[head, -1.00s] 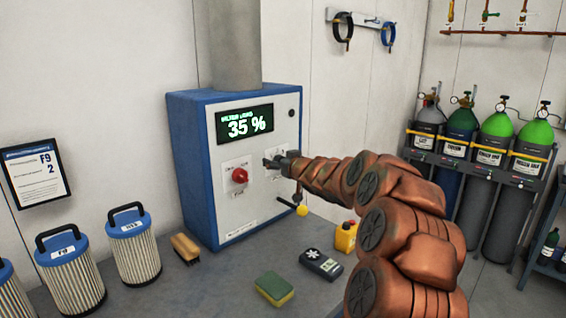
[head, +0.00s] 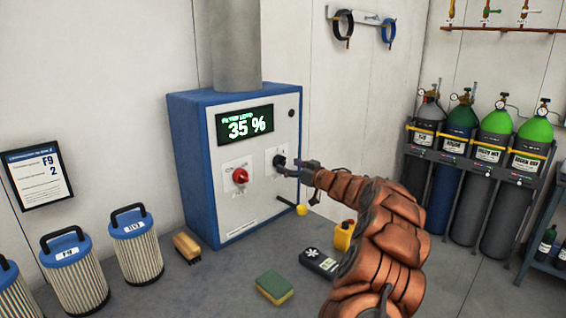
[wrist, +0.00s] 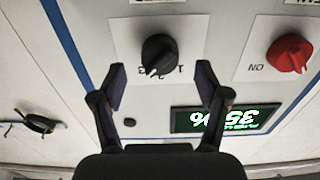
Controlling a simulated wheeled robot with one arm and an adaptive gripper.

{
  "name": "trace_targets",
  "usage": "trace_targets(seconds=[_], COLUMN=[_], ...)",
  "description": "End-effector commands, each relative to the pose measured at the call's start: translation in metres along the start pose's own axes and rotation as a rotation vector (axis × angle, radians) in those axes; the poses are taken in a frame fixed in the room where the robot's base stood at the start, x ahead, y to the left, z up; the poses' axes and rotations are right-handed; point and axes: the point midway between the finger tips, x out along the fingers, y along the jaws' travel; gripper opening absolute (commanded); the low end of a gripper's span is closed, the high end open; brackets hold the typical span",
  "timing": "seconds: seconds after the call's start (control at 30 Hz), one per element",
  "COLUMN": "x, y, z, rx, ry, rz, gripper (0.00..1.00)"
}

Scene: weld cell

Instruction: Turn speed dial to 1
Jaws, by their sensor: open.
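The black speed dial (head: 280,161) is on the white front panel of a blue cabinet (head: 187,165). In the wrist view, which is upside down, the dial (wrist: 159,54) shows between my fingers, with small numerals near it. A 1 lies at its lower right in that picture. Its ridge points down and slightly left, away from the 1; the exact numeral there is hard to read. My gripper (head: 297,169) is open and empty in front of the dial, its fingertips (wrist: 162,82) spread on either side and apparently apart from it.
A red rotary switch (head: 240,175) sits left of the dial. A display (head: 245,125) above reads 35 %. A yellow-ended lever (head: 301,209) sticks out below. Filters stand left.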

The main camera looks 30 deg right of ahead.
Motion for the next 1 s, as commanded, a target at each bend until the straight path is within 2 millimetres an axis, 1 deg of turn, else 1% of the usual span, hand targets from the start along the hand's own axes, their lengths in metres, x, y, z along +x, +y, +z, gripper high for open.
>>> trace_targets(seconds=[0.03,0.1,0.33,0.5,0.77,1.0], x=[0.008,0.016,0.034,0.039,0.039,0.039], y=[-0.001,-0.001,0.0,0.0,0.0,0.0], z=[-0.001,0.001,-0.001,0.001,0.001,0.001], rx=[-0.001,0.001,0.0,0.001,0.001,0.001], ry=[-0.002,-0.003,0.0,-0.001,-0.001,-0.001], rz=[-0.001,-0.001,0.001,0.001,0.002,0.002], gripper=[0.74,0.74,0.74,0.74,0.74,0.5])
